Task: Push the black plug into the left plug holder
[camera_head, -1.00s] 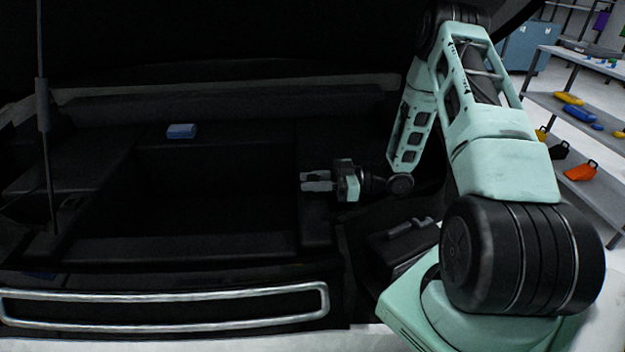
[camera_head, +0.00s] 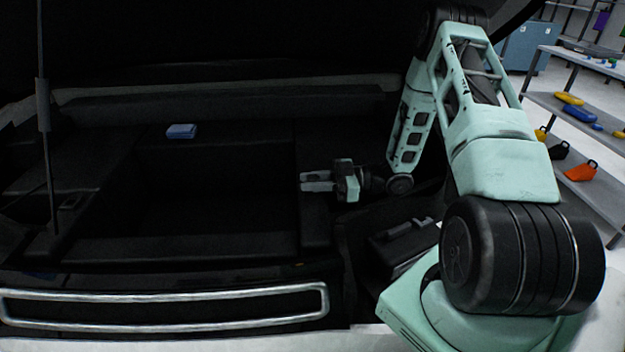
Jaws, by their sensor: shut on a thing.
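My gripper (camera_head: 316,182) is inside the dark open car trunk, at the right edge of its recessed middle, with its fingers pointing left. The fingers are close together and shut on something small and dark. I cannot make out the held thing against the dark trunk. The black plug and the left plug holder cannot be told apart from the dark surfaces in this view.
A black case (camera_head: 403,245) stands at the lower right, below my arm. A thin strut (camera_head: 43,120) rises at the left. Shelves (camera_head: 590,110) stand far right.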

